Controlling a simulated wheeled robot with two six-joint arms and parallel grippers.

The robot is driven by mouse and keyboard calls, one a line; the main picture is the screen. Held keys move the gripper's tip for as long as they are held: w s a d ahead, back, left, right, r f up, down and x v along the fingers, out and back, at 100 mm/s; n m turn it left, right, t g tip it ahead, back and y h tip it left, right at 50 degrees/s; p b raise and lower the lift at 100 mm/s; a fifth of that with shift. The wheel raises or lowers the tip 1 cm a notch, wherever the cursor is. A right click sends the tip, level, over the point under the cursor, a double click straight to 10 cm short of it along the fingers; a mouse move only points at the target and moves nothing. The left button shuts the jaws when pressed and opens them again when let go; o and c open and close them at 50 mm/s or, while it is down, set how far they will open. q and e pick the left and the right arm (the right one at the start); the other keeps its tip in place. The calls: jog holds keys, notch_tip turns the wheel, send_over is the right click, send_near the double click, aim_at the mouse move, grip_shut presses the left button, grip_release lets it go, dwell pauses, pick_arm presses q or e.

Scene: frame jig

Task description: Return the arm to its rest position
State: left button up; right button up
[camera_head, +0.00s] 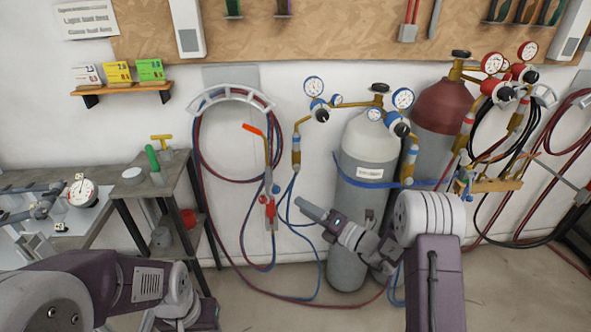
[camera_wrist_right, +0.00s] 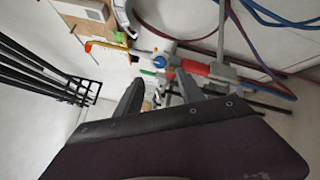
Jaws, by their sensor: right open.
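My right arm comes in at the lower right of the head view and bends left. Its gripper (camera_head: 318,215) is held in the air in front of the grey gas cylinder (camera_head: 358,235). In the right wrist view the two dark fingers of this gripper (camera_wrist_right: 160,92) stand apart, and I see nothing held between them. My left arm (camera_head: 95,285) crosses the lower left of the head view; its gripper fingers cannot be made out.
A dark-red cylinder (camera_head: 437,112) stands behind right. A torch with red parts (camera_head: 268,208) hangs by coiled hoses on the wall and also shows in the right wrist view (camera_wrist_right: 190,67). A workbench (camera_head: 115,190) is at left. Bare floor shows at lower centre.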

jog(key=s+a+r+n+g+y+p, duration=0.1)
jog(key=a+r+n+p, duration=0.15)
jog(key=r, duration=0.35)
jog(key=s+a+r+n+g+y+p, duration=0.1)
jog(key=s+a+r+p, duration=0.15)
jog(key=r, duration=0.45)
jog(key=s+a+n+g+p, duration=0.2)
jog(key=s+a+n+g, duration=0.15)
jog(key=s, duration=0.25)
jog(key=s+a+n+g+p, duration=0.2)
jog(key=s+a+n+g, duration=0.1)
jog(key=s+n+g, duration=0.3)
jog(key=s+d+f+n+g+h+p, duration=0.1)
jog(key=s+d+f+n+h, duration=0.25)
jog(key=s+n, duration=0.2)
jog(key=s+d+f+n+g+h+p, duration=0.1)
jog(key=s+d+f+n+g+h, duration=0.1)
jog(key=s+n+h, duration=0.35)
jog(key=d+f+n+t+h, duration=0.1)
jog(key=d+f+n+h, duration=0.2)
jog(key=d+n, duration=0.4)
jog(key=d+f+n+t+h, duration=0.1)
jog(key=d+f+n+h, duration=0.2)
jog(key=d+n, duration=0.5)
jog(key=shift+s+d+f+t, duration=0.25)
jog(key=shift+d+t, duration=0.05)
jog(key=shift+t, duration=0.05)
